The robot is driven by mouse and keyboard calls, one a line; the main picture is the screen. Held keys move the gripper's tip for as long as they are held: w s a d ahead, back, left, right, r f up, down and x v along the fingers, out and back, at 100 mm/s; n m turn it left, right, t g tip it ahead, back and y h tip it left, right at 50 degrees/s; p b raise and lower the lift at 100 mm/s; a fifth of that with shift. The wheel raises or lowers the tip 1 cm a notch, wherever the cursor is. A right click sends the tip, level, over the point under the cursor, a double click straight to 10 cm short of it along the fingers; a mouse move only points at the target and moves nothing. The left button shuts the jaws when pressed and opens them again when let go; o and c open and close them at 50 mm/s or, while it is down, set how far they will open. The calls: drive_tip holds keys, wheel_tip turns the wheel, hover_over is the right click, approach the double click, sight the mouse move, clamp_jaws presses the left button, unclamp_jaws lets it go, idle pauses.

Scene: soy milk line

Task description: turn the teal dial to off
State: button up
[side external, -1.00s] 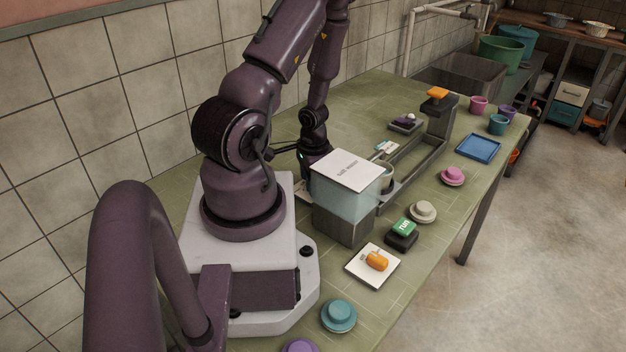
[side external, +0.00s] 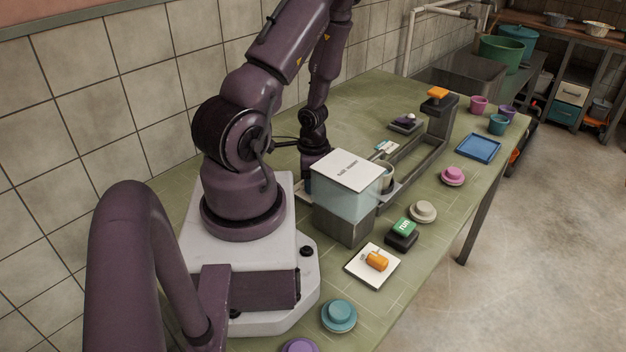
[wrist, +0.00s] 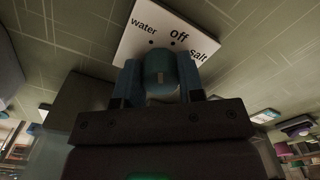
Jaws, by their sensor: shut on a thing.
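The teal dial (wrist: 160,70) stands on a white plate (wrist: 135,35) lettered "water", "off" and "salt" in the wrist view. My gripper (wrist: 159,84) is shut on the dial, one blue finger on each side. A small pale mark shows on the dial, but I cannot tell which label it points to.
The glass-sided machine with a white lid (side external: 346,170) stands close beside my wrist. A grey conveyor-like channel (side external: 420,165) runs behind it. A green "run" button (side external: 404,227), an orange-handled item (side external: 377,261) and coloured cups are on the table.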

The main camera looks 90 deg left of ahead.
drive_tip(key=m, duration=0.6)
idle(0.6)
drive_tip(key=o, duration=0.9)
drive_tip(key=shift+r, duration=0.1)
wheel_tip(320, 180, up, 13)
drive_tip(key=shift+d+f, duration=0.1)
drive_tip(key=shift+s+m, duration=0.1)
drive_tip(key=shift+m, duration=0.2)
idle(0.3)
